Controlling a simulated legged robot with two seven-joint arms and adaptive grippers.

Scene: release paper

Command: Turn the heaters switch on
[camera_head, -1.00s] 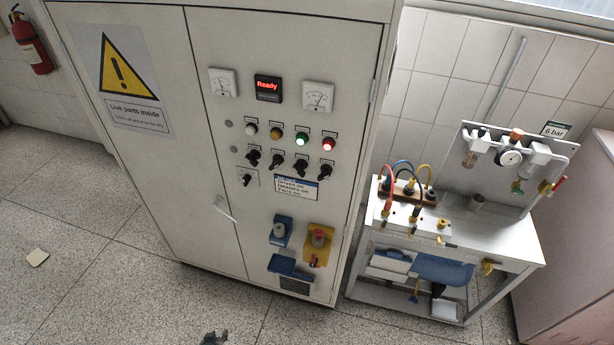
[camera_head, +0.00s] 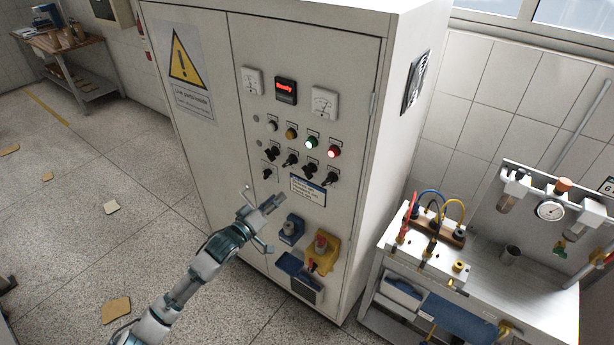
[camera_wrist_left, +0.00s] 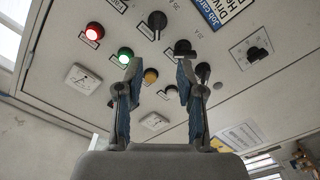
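A row of black rotary switches (camera_head: 309,170) sits on the grey cabinet front below several round lamps. The labels are too small to read, so I cannot tell which is the heaters switch. A separate black switch (camera_head: 267,174) is below the row's left end. My left gripper (camera_head: 268,202) is in front of the cabinet, below the switches and left of the job card (camera_head: 307,190). In the left wrist view the gripper (camera_wrist_left: 160,72) is open and empty, its fingers apart, with a row switch (camera_wrist_left: 182,49) showing near the right fingertip. My right gripper is out of view.
Below the card, a blue fitting (camera_head: 291,229) and a yellow box with a red knob (camera_head: 321,247) stick out from the cabinet (camera_head: 345,110). A workbench (camera_head: 480,285) with cables and a gauge stands at right.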

